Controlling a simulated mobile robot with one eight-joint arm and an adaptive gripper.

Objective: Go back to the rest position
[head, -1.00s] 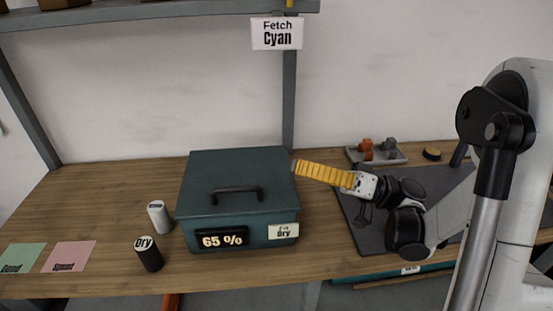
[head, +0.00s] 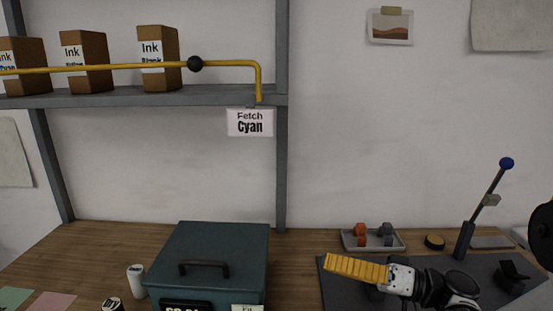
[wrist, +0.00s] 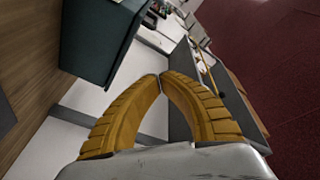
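My gripper (head: 328,263) has yellow ribbed fingers and points left, above the dark mat on the right of the bench in the head view. In the wrist view its two fingertips (wrist: 161,77) meet with nothing between them. The dark teal box (head: 212,250) with a black lid handle stands to the left of my gripper, with a gap between them in the picture. Its lid is closed. The box also shows in the wrist view (wrist: 100,40).
A shelf on the left holds ink boxes (head: 160,60) behind a yellow rail (head: 120,67). A "Fetch Cyan" sign (head: 250,123) hangs below. A white canister (head: 136,281) is left of the box.

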